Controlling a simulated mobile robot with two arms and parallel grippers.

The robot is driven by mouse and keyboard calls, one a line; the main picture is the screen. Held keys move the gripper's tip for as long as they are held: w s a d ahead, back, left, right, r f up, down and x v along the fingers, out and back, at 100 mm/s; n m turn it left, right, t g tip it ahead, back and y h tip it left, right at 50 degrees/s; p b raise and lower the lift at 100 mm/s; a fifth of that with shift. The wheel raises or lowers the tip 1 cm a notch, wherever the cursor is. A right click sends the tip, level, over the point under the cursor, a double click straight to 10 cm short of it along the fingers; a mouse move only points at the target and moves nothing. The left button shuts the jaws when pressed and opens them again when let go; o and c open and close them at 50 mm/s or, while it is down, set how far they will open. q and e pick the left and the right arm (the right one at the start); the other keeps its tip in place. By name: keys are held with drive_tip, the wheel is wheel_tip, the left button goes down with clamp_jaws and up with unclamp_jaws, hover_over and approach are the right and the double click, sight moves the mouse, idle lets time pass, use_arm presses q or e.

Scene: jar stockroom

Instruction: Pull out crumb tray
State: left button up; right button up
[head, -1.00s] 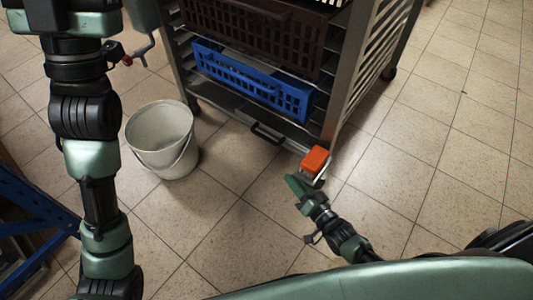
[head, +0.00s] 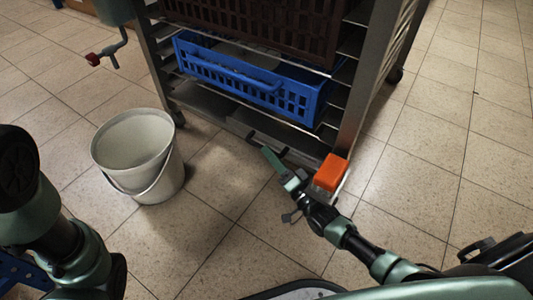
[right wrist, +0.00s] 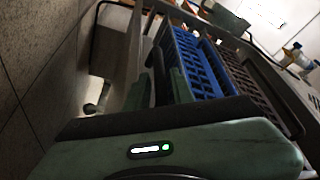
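The crumb tray (head: 225,110) is the flat grey tray at the bottom of the metal rack, low above the floor. Its black handle (head: 264,143) shows on the front edge in the head view. My right gripper (head: 280,163) is at the handle's right part, with one green finger reaching across the front. Its fingers look apart, and I cannot tell whether they touch the handle. In the right wrist view the green fingers (right wrist: 158,88) stand on either side of a dark narrow shape. My left arm is at the lower left, and its gripper is out of view.
A blue crate (head: 245,80) and a dark brown crate (head: 270,25) sit above in the rack. An orange block (head: 330,172) is by the rack's front right corner, close to my right gripper. A whitish bucket (head: 140,160) stands left on the tiled floor. Floor before the rack is clear.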

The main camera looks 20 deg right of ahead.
drive_tip(key=shift+b+x, duration=0.35)
drive_tip(key=shift+x, duration=0.85)
drive_tip(key=shift+c, duration=0.2)
clamp_jaws()
idle(0.4)
